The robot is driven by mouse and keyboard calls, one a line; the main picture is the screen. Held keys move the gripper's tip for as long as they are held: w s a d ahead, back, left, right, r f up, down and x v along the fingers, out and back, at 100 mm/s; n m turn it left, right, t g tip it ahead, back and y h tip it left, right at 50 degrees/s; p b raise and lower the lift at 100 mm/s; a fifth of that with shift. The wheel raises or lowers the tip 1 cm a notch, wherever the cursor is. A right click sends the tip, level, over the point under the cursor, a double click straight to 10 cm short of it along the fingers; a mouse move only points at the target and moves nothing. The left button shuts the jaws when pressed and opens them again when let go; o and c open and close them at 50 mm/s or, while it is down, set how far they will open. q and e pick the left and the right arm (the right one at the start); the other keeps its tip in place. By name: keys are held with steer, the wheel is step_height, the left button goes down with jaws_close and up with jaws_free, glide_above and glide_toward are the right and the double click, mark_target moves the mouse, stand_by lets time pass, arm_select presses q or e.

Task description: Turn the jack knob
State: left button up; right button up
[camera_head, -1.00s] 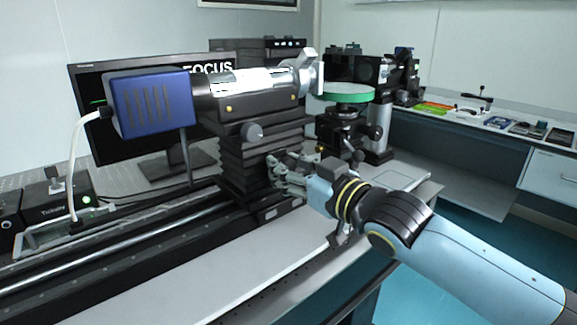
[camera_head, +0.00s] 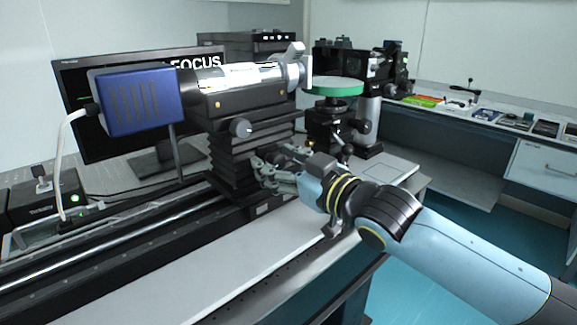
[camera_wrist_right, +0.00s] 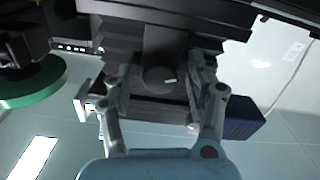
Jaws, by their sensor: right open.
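The jack is a black stepped, bellows-like stand (camera_head: 228,160) under the blue-ended instrument. In the right wrist view a dark round knob (camera_wrist_right: 158,79) with a short pale mark shows between the two fingers, with space on both sides. My right gripper (camera_head: 264,174) is open and empty at the front of the jack, below the knob in the head view. Its spread fingers also show in the right wrist view (camera_wrist_right: 160,88). My left gripper is not in view.
The blue box (camera_head: 138,102) and its barrel lie above the jack. A green disc (camera_head: 333,86) on a black mount stands behind and right of my gripper. A long metal rail (camera_head: 110,256) runs left. The pale table strip (camera_head: 190,262) in front is clear.

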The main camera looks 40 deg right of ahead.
mark_target(280, 158)
steer(key=s, duration=0.7)
steer(key=shift+s+d, duration=0.15)
steer(key=shift+d, duration=0.1)
stand_by(0.3)
steer(key=shift+w+r+m+b, duration=0.35)
steer(key=shift+w+m+b, duration=0.15)
steer(key=shift+w+b, duration=0.5)
steer(key=w+p, duration=0.4)
steer(key=p, duration=0.2)
steer(key=shift+w+a, duration=0.15)
steer(key=shift+w+a+f+p, duration=0.15)
steer(key=shift+w+f+p, duration=0.15)
steer(key=shift+w+p, duration=0.35)
